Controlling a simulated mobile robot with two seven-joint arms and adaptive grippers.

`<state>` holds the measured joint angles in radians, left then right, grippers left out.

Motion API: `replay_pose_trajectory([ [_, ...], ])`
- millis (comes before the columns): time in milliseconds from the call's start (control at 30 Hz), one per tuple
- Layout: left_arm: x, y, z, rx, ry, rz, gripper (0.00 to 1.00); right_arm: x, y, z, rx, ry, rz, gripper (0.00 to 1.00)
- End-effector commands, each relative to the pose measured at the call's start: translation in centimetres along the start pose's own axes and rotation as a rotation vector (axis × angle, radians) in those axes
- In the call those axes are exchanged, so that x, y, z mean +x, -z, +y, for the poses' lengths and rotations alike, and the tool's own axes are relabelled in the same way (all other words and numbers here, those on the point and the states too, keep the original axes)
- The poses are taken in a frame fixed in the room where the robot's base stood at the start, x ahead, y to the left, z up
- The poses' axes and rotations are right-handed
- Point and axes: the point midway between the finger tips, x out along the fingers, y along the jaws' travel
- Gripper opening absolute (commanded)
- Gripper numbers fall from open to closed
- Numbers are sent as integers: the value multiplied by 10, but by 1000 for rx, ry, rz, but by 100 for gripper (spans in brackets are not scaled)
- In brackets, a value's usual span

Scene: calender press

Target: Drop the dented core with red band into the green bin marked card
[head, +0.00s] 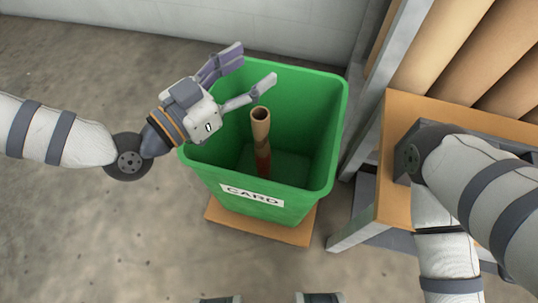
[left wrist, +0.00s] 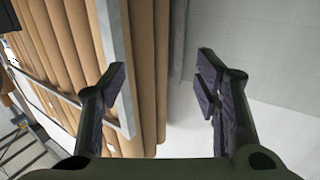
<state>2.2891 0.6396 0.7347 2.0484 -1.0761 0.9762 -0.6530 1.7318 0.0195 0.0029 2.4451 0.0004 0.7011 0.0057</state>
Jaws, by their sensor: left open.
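The tan cardboard core (head: 260,130) is inside the green bin (head: 235,170) marked CARD. It is roughly upright, with its open end up, and red shows low on it. I cannot tell whether its lower end touches the bin floor. No dent is clear at this size. My left gripper (head: 254,66) is open and empty above the bin's back left part, apart from the core. In the left wrist view its two fingers (left wrist: 162,68) are spread with nothing between them. My right gripper is out of view; only my right arm shows at the right.
The bin stands on an orange-brown base (head: 265,229) on the concrete floor. A wooden-topped table (head: 392,125) and large brown rolls (head: 445,45) are close on its right. A pale wall (head: 290,25) is behind. The floor to the left is clear.

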Motion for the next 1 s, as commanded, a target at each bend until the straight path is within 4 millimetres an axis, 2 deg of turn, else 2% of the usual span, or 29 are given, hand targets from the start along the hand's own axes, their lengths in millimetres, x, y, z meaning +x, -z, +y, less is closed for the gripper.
replay_pose_trajectory([
  [100, -34, 0, -1, -2, 5, 0, 57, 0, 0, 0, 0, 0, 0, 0],
  [200, -60, 1, -2, -1, 6, 1, 57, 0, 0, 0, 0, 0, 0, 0],
  [300, -79, 1, -1, 0, 4, 2, 57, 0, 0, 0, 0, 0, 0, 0],
  [400, -91, 1, -1, 0, 3, 2, 57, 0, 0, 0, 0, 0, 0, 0],
  [867, -95, 2, 0, 1, 1, 3, 57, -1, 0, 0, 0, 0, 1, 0],
  [967, -95, 27, 0, 16, 1, 17, 57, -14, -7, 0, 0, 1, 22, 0],
  [1000, -96, 50, 1, 29, 1, 29, 57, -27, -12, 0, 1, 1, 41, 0],
])
